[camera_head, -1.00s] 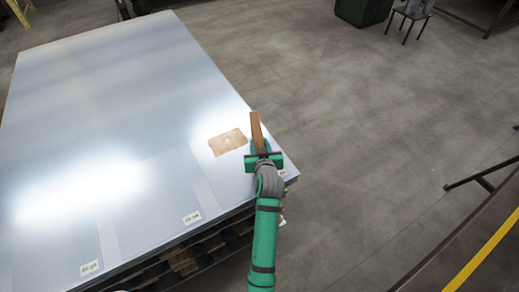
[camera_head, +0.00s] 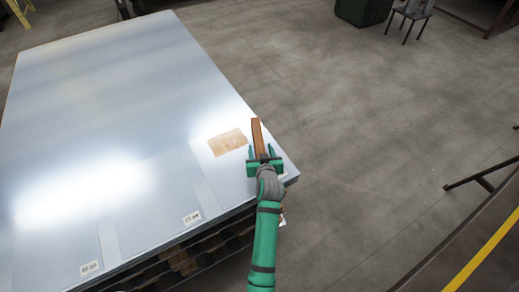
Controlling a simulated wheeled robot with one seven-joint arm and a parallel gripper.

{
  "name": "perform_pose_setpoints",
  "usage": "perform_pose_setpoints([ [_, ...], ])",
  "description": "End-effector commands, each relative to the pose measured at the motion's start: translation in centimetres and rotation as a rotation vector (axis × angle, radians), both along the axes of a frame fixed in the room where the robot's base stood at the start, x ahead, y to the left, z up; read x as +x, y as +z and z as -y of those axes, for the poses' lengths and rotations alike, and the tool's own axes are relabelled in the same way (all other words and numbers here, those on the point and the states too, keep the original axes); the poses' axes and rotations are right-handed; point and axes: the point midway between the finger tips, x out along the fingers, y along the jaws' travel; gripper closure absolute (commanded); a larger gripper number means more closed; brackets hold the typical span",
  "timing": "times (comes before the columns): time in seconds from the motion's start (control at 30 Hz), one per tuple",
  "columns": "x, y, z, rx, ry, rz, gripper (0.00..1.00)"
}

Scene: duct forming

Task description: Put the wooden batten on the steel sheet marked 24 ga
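The wooden batten (camera_head: 257,134), a narrow brown strip, lies at the right edge of the large shiny steel sheet stack (camera_head: 95,110). My gripper (camera_head: 261,150) is at the batten's near end. Its two green fingers stand apart, one on each side of the batten, with gaps visible. Small white labels sit along the near edge: a left one (camera_head: 90,267), a middle one (camera_head: 191,217) and a right one (camera_head: 284,173), partly hidden by my gripper. Their print is too small to read, so I cannot tell which is 24 ga.
A tan rectangular patch (camera_head: 227,142) lies on the steel just left of the batten. Wooden pallet slats (camera_head: 180,262) show under the stack. A dark bin (camera_head: 362,10) and a stool (camera_head: 410,15) stand at the far right.

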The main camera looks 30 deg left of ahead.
Motion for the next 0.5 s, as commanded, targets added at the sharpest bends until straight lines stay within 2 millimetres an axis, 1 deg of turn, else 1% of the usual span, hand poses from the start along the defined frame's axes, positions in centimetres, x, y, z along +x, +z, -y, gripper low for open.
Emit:
perform_pose_setpoints([
  [0.27, -0.2, 0.3, -0.4, 0.000, 0.006, 0.001, 0.49],
  [0.37, -0.8, 0.5, 0.1, 0.000, 0.005, 0.000, 0.49],
  [0.5, -2.5, 1.4, 1.4, 0.000, 0.004, 0.000, 0.49],
])
